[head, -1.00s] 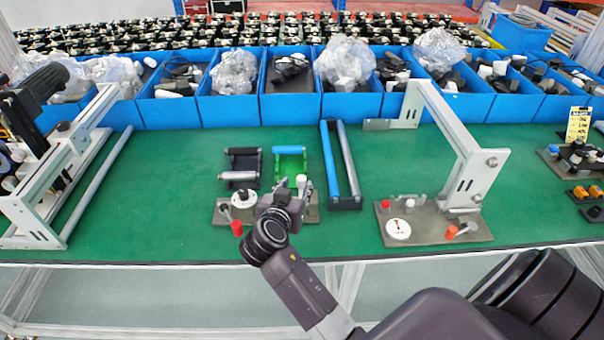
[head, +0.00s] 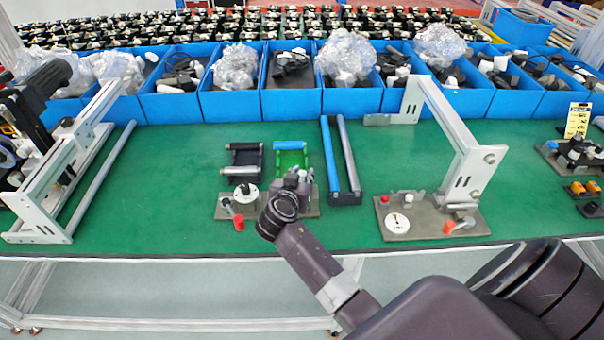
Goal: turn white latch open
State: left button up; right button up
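A small fixture plate (head: 224,205) lies on the green table mat. It carries a white round dial (head: 246,194), a red-tipped lever (head: 239,223) and, at its right part, a small white piece (head: 302,174) that may be the white latch. My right gripper (head: 295,184) is over the right part of this plate, close to or at the white piece. My wrist hides most of the fingers, so contact and finger opening cannot be told. The latch's position is mostly hidden. My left gripper is not in view.
A second plate with a grey frame (head: 470,160), white disc (head: 397,223) and red knob (head: 449,227) stands to the right. Roller frames (head: 342,160) lie behind the gripper. Blue bins (head: 290,103) line the back. A metal rig (head: 45,190) stands left.

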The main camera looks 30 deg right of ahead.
grip_shut()
